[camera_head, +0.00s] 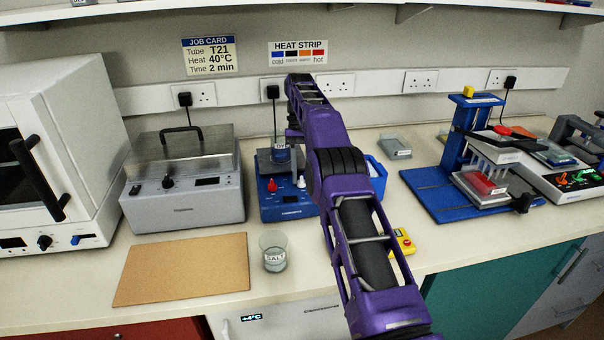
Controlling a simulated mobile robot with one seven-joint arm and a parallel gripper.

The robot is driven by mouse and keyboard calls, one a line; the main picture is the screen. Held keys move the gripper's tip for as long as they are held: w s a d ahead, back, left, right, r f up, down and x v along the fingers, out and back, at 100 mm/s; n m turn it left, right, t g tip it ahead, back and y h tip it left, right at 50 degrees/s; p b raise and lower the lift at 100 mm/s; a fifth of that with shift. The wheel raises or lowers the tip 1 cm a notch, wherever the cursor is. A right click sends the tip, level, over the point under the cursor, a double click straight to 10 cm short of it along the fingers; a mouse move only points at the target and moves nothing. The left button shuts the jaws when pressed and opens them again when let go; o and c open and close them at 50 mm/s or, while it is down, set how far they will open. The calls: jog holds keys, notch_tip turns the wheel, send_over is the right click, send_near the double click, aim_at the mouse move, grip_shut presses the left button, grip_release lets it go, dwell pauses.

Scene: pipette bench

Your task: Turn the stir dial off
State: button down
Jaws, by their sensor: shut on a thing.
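The blue stirrer unit (284,212) stands on the bench near the middle of the head view. It has a red dial (272,185) at left and a white dial (301,182) at right on its front; I read no labels on them.
A grey lidded device (183,204) stands left of the stirrer. A beaker marked SALT (274,257) and a brown board (182,270) lie in front. A yellow box with a red button (402,242) and a blue stand (437,190) are right of my arm.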

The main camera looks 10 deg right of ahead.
jog(key=shift+n+h, duration=0.3)
jog(key=shift+n, duration=0.3)
jog(key=c, duration=0.6)
grip_release()
